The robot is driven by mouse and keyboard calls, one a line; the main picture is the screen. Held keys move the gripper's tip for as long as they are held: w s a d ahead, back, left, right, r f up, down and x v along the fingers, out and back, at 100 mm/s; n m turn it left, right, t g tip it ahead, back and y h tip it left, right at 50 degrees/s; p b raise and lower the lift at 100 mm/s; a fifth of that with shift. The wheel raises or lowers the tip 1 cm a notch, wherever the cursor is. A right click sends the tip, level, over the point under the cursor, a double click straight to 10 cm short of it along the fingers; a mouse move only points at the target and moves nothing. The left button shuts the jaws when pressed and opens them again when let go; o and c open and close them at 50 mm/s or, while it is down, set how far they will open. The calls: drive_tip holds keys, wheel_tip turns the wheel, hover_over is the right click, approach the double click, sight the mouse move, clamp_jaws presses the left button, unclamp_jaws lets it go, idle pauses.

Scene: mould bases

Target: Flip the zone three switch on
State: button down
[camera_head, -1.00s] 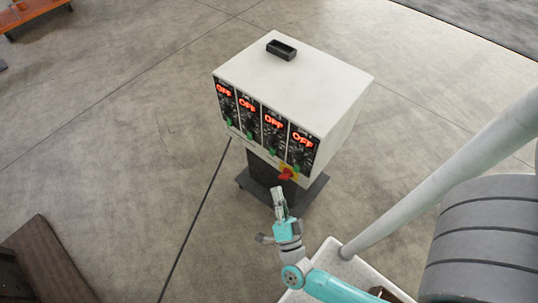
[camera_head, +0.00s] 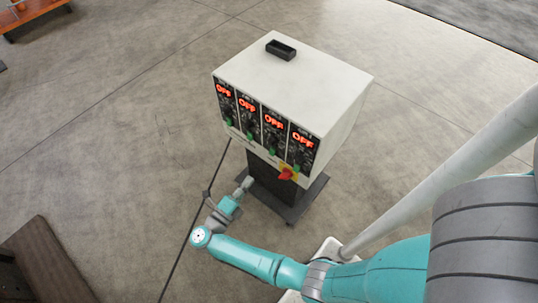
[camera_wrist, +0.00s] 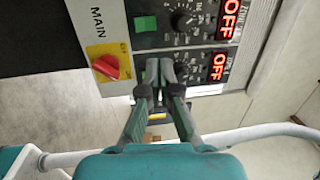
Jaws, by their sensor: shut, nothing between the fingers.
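The control box (camera_head: 300,75) has several zone modules side by side on its front, each with a lit red OFF display. The third module from the left, taken as zone three (camera_head: 273,122), has a green switch (camera_head: 272,152) at its bottom. In the sideways wrist view that green switch (camera_wrist: 145,24) is up and left of the fingertips. My gripper (camera_head: 247,184) is in front of the box, below the panel, in the head view. In the wrist view my gripper (camera_wrist: 160,90) is shut and empty; its fingers hide part of the rightmost module (camera_wrist: 190,66).
A red main switch on a yellow plate (camera_head: 287,173) sits below the rightmost module; it also shows in the wrist view (camera_wrist: 106,68). A black tray (camera_head: 281,49) is on the box top. The box stands on a dark pedestal base (camera_head: 310,200).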

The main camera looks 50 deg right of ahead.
sight(274, 150)
drive_tip(key=shift+w+a+f+m+g, duration=0.15)
drive_tip(key=shift+w+a+m+g, duration=0.25)
drive_tip(key=shift+a+g, duration=0.25)
drive_tip(key=shift+d, duration=0.1)
drive_tip(key=d, duration=0.4)
drive_tip(key=d+r, duration=0.1)
drive_tip(key=d, duration=0.9)
drive_tip(key=shift+w+r, duration=0.2)
drive_tip(key=shift+w, duration=0.05)
drive_tip(key=shift+d+r+y, duration=0.1)
drive_tip(key=shift+d+y, duration=0.25)
drive_tip(key=shift+y, duration=0.25)
